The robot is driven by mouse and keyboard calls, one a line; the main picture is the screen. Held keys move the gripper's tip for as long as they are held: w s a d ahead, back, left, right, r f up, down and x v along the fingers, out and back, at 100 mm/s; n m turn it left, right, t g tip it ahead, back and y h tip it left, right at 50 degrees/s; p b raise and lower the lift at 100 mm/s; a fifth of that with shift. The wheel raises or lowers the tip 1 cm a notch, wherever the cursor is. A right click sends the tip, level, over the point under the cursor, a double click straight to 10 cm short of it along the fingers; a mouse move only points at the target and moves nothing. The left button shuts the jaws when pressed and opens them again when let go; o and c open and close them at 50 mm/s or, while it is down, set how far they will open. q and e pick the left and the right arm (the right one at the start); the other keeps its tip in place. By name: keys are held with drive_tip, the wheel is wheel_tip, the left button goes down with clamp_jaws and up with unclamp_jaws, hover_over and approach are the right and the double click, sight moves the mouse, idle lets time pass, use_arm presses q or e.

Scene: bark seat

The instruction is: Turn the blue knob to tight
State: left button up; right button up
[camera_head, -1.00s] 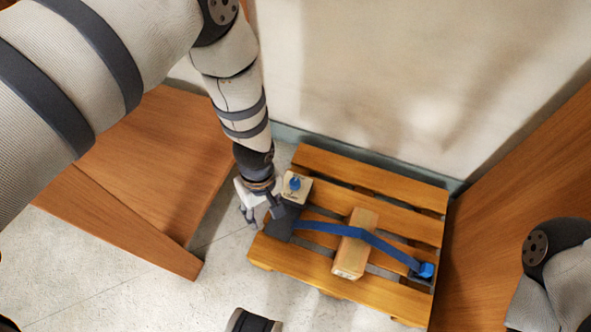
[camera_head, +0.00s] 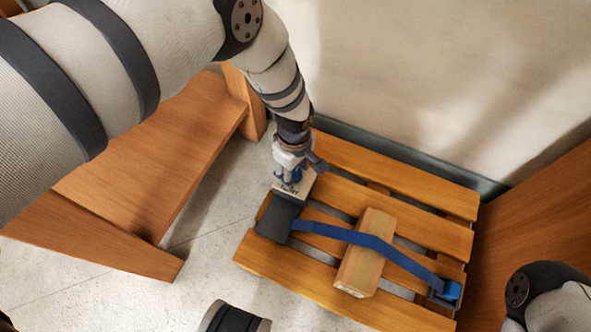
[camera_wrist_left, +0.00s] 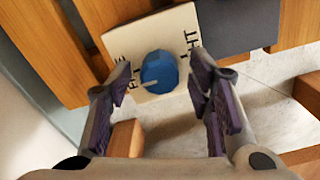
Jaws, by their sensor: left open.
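The blue knob (camera_head: 297,174) sits on a cream plate (camera_head: 301,189) at the pallet's left corner, beside a dark grey block. In the left wrist view the round knob (camera_wrist_left: 159,72) shows whole, with a pale pointer line towards the picture's left. Black letters on the plate (camera_wrist_left: 146,31) are partly hidden; "HT" shows on the right. My left gripper (camera_head: 290,181) is over the knob in the head view. In the wrist view its open fingers (camera_wrist_left: 164,86) stand either side of the knob, with gaps; contact is not visible. My right gripper is out of view.
Wooden furniture (camera_head: 150,160) stands left; a wall is behind.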

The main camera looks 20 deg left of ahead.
use_arm(q)
clamp_jaws()
